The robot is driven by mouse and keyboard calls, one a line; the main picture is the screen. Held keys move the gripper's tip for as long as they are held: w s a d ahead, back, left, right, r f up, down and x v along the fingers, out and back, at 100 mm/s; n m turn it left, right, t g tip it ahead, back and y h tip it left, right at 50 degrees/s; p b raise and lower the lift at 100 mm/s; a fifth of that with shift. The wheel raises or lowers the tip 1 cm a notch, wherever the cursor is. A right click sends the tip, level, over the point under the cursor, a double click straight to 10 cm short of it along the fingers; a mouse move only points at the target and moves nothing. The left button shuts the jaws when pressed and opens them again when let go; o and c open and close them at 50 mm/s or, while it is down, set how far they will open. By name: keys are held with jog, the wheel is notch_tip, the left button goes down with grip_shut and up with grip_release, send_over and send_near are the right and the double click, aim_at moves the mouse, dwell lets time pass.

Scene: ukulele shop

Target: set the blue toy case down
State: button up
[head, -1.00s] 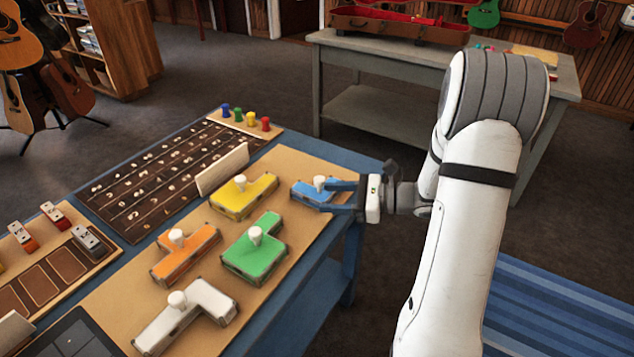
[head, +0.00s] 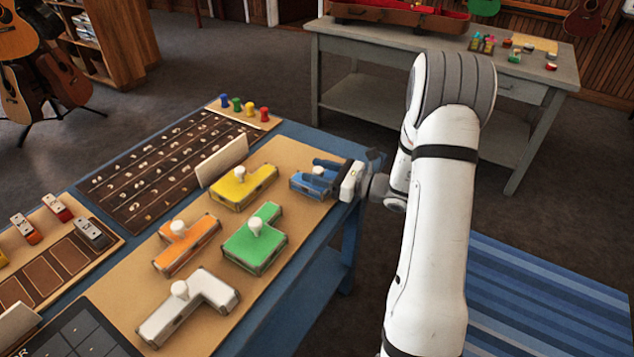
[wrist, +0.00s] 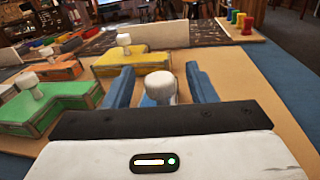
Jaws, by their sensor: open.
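The blue toy case (head: 308,185) sits at the far right corner of the tan board (head: 325,208), its white knob (head: 318,171) on top. My gripper (head: 312,172) is at the case from the right, its blue fingers spread either side of the knob. In the wrist view the white knob (wrist: 160,87) stands between the two open fingers (wrist: 158,80), with gaps on both sides. The gripper's dark front edge hides most of the case there. I cannot tell whether the fingers touch the case.
Yellow (head: 243,190), green (head: 256,245), orange (head: 185,247) and white (head: 190,305) cases with knobs share the board. A white upright card (head: 222,160) stands behind the yellow one. Coloured pegs (head: 237,104) stand at the back. The board's right edge is close to the table edge.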

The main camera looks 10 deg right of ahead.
grip_shut()
dwell(0.5)
jog(key=shift+r, duration=0.1)
